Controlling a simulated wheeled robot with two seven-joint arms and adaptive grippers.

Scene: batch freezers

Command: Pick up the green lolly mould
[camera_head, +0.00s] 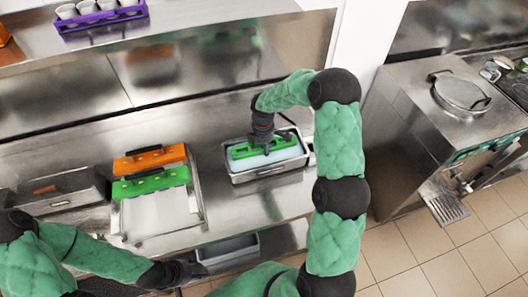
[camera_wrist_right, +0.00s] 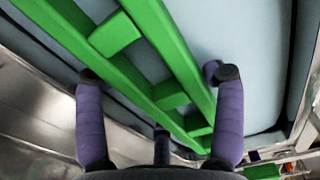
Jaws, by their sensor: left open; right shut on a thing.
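The green lolly mould (camera_head: 284,142) is a frame of green bars in a steel tank (camera_head: 268,174) of pale blue liquid. Its bars also run across the right wrist view (camera_wrist_right: 163,45). My right gripper (camera_head: 266,140) reaches down over it and is shut on it; its purple fingers (camera_wrist_right: 158,76) stand on both sides of the bars. Whether the mould's underside touches the tank floor is hidden. My left gripper (camera_head: 192,270) is open and low at the counter's front edge, away from the mould.
Left of the tank, another green piece (camera_head: 151,182) and an orange piece (camera_head: 149,160), both with black handles, lie at a white-topped tray (camera_head: 196,215). A purple rack (camera_head: 101,16) with white cups stands on the upper shelf. A steel machine (camera_head: 405,130) stands at right.

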